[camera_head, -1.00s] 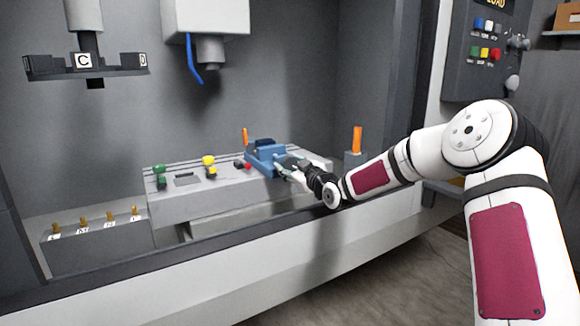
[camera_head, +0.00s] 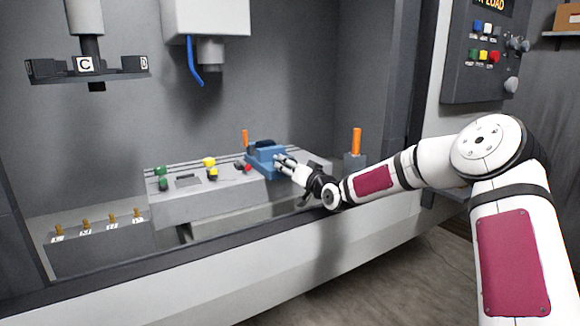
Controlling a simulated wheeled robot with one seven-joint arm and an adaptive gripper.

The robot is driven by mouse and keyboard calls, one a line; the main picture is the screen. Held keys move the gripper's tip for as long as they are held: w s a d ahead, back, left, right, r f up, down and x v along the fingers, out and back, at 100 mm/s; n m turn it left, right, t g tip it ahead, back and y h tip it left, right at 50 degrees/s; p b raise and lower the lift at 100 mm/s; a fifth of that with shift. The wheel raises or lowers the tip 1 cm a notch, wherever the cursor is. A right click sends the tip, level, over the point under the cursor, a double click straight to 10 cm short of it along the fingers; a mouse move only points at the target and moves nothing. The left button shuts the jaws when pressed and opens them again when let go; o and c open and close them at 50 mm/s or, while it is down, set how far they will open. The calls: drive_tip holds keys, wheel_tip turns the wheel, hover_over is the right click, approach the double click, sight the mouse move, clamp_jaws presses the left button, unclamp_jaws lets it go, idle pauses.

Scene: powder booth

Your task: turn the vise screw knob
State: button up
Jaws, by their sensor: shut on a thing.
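The blue vise (camera_head: 266,159) sits on the right part of the grey slotted bed inside the booth. My gripper (camera_head: 284,163) is at the right front side of the vise, where the screw end is. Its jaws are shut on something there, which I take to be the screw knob. The knob itself is hidden by the fingers and too small to make out.
The grey bed (camera_head: 215,205) also carries green, yellow and red parts left of the vise. An orange-handled tool (camera_head: 356,142) stands to the right. The booth's front sill (camera_head: 200,262) runs below my arm. A control panel (camera_head: 487,55) is at upper right.

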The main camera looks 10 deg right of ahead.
drive_tip(key=m, duration=0.4)
drive_tip(key=shift+m, duration=0.3)
drive_tip(key=m, duration=0.4)
drive_tip(key=shift+m, duration=0.4)
drive_tip(key=o, duration=1.2)
drive_tip(key=v, duration=1.2)
